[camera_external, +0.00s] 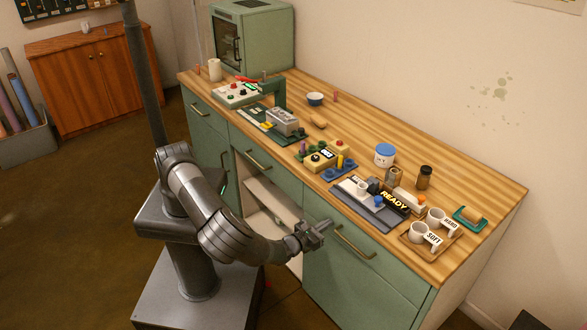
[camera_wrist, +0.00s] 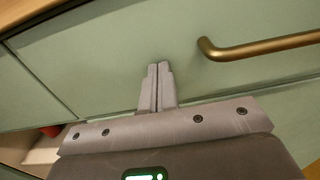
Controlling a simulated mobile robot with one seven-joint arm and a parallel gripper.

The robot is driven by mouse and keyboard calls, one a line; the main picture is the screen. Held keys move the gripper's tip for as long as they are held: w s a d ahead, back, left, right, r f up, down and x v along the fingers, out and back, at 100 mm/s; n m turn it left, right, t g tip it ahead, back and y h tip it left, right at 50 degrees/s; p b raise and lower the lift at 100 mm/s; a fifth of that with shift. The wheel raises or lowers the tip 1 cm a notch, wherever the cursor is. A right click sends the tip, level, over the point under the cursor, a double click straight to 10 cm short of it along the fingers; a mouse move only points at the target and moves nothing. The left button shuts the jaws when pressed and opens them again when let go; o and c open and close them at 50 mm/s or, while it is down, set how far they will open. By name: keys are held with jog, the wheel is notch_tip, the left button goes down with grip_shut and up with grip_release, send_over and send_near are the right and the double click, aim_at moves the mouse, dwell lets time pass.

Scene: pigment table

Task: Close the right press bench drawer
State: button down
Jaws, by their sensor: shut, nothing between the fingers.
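The right press bench drawer (camera_external: 392,273) has a pale green front with a brass bar handle (camera_external: 354,242). It sits under the right end of the wooden worktop. The drawer front looks almost flush with the bench; any small gap is hard to tell. In the wrist view the green drawer front (camera_wrist: 225,77) fills the middle, with the handle (camera_wrist: 262,47) at the upper right. My gripper (camera_external: 325,225) is shut and empty, in front of the drawer's left part. In the wrist view its fingertips (camera_wrist: 158,67) point at the front, left of the handle. Contact cannot be told.
An open shelf bay (camera_external: 268,205) lies left of the drawer. The worktop (camera_external: 480,195) carries a mug tray (camera_external: 408,238), a READY sign (camera_external: 394,199) and several press items above the drawers. Another handled drawer (camera_external: 256,158) is further left.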

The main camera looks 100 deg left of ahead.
jog(key=shift+w+a+r, duration=0.1)
jog(key=shift+w+a, duration=0.2)
jog(key=shift+w, duration=0.05)
jog(key=v, duration=1.5)
jog(key=s+a+r+n+g+h, duration=0.2)
jog(key=s+r+n+h, duration=0.2)
jog(key=r+n, duration=0.5)
jog(key=s+a+r+n+g+h, duration=0.2)
jog(key=s+r+n+h, duration=0.2)
jog(key=r+n, duration=0.5)
jog(key=s+a+r+n+g+h, duration=0.2)
jog(key=s+r+n, duration=0.5)
jog(key=r, duration=1.4)
jog(key=n+g+h, duration=0.1)
jog(key=n+h, duration=0.1)
jog(key=shift+h, duration=0.4)
